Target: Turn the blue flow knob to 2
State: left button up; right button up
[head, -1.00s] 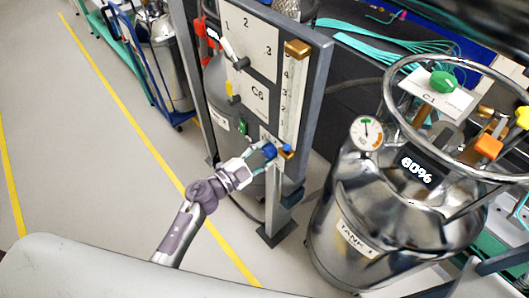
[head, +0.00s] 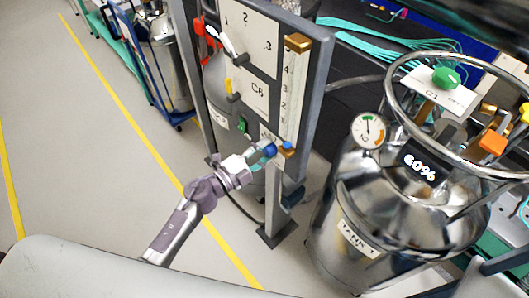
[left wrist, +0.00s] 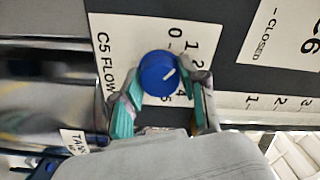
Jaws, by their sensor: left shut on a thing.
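The blue flow knob (left wrist: 155,72) is round with a white pointer line, on a plate marked "C5 FLOW" (left wrist: 106,65). In the head view, my left gripper (head: 259,159) reaches the knob (head: 270,150) low on the panel. My right gripper is not in view.
The upright panel (head: 315,90) also carries a black knob (head: 241,59) and a scale strip. A steel tank (head: 345,205) with a gauge (head: 368,130) and rail stands close on the right. Open floor with yellow lines lies left.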

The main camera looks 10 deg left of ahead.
pick_arm(q)
jog(key=m+b, duration=0.1)
jog(key=m, duration=0.2)
jog(key=shift+f+m, duration=0.15)
jog(key=shift+m, duration=0.25)
jog(key=shift+m+b, duration=0.85)
jog(key=shift+m, duration=0.85)
jog(key=o, duration=1.1)
jog(key=shift+o, duration=0.2)
jog(key=v, duration=1.2)
